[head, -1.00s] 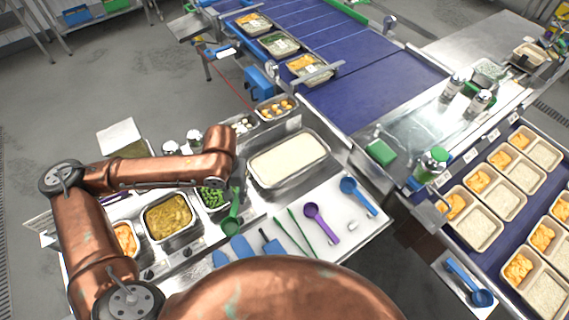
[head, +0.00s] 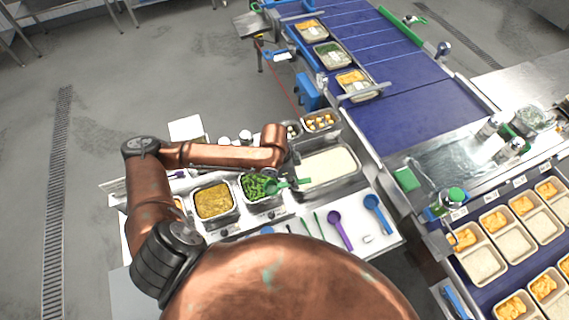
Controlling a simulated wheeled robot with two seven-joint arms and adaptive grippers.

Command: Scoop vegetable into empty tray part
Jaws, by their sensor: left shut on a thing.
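My left gripper (head: 289,175) is shut on the green scoop (head: 303,182) and is over the steel pan area. The scoop's handle sticks out to the right over the edge of the rice pan, and its bowl end is at the green vegetable (head: 254,184) in a steel pan. I cannot tell how much vegetable the bowl holds. Trays (head: 480,267) on the right-hand belt hold orange food and rice. My right gripper is not in view.
A pan of yellow food (head: 213,201) is left of the vegetable and a rice pan (head: 327,168) right of it. A purple scoop (head: 338,225) and a blue scoop (head: 375,210) lie on the white counter. Shakers (head: 489,126) and a green-capped bottle (head: 453,198) stand nearer the trays.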

